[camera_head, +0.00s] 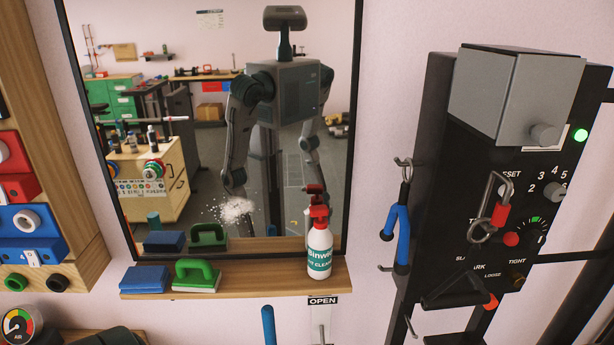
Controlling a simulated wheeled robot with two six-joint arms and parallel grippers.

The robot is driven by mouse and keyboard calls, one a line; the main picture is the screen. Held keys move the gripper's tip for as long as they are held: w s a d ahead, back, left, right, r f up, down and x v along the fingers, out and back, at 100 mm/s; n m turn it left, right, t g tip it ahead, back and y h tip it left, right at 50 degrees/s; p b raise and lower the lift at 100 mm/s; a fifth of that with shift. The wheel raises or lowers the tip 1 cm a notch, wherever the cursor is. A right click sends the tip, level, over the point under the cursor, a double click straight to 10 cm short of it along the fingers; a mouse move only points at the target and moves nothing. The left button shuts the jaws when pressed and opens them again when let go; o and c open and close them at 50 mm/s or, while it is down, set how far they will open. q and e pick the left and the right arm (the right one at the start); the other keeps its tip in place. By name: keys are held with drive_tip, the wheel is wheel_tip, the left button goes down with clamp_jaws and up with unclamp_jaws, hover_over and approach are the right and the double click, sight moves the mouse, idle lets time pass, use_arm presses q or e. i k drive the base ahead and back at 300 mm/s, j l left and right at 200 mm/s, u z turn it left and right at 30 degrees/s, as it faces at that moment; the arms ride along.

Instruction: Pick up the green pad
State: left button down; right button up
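The green pad (196,275), with an arched handle on top and a pale underside, lies on a narrow wooden shelf below a mirror. A blue block-like pad (145,279) lies just to its left. Neither of my real grippers is directly in view. The mirror shows a reflection of a grey robot with its arms hanging low, too small to tell how its grippers stand. The mirror also reflects the green and blue pads.
A spray bottle (320,248) with a red top stands at the shelf's right. The wooden shelf (250,284) is bare between it and the green pad. A mirror (215,130) with a white smudge rises behind. A dark control panel (500,190) juts out at right, with blue-handled pliers (397,232) hanging beside it.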

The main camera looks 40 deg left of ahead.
sight(193, 275)
drive_tip(key=u, duration=1.35)
